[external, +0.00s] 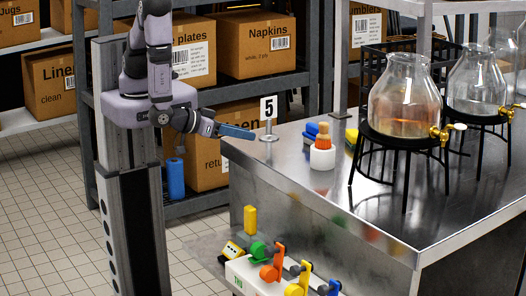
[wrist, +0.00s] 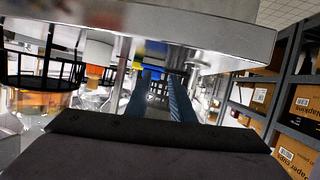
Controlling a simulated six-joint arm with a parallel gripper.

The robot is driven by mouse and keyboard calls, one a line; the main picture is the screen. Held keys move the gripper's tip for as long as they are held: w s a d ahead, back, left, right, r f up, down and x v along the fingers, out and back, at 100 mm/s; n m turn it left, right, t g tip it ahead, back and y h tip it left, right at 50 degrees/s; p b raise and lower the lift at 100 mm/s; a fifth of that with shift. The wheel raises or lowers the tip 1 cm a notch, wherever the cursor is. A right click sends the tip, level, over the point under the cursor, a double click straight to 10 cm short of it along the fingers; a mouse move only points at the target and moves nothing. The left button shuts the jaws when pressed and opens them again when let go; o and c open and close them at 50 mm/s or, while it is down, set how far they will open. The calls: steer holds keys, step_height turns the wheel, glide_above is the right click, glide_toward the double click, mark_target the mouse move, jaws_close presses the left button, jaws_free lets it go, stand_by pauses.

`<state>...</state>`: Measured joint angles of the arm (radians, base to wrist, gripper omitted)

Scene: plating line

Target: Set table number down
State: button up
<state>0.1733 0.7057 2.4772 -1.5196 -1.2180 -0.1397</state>
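The table number (external: 268,107) is a white card with a black 5 on a thin post. Its round metal base (external: 268,138) appears upright on the steel table (external: 300,185), near the back left edge. My gripper (external: 257,137) comes in from the left, low over the table, its blue fingertips close to the post just above the base. In the wrist view, the two blue fingers of my gripper (wrist: 160,82) stand apart with a visible gap. I cannot make out the post between them, nor whether they touch it.
Glass dispensers (external: 404,95) on black stands fill the table's right. Shelves with boxes (external: 254,45) are behind.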

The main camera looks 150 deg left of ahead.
steer(key=w+d+f+m+t+h, duration=0.1)
steer(key=w+d+m+t+h, duration=0.1)
steer(key=w+d+m+h, duration=0.5)
steer(key=w+d+f+m+t+h, duration=0.15)
steer(key=d+h, duration=0.35)
steer(key=d, duration=0.5)
steer(key=s+d+r+m+g+h, duration=0.3)
steer(key=s+d+m, duration=0.2)
steer(key=s, duration=0.1)
steer(key=s+a+r+m+g, duration=0.1)
steer(key=s, duration=0.3)
steer(key=s+a+r+m+g+y, duration=0.1)
steer(key=s+a+m+g, duration=0.1)
steer(key=s, duration=0.3)
steer(key=shift+s+r, duration=0.15)
steer(key=shift+r, duration=0.15)
steer(key=shift+g, duration=0.25)
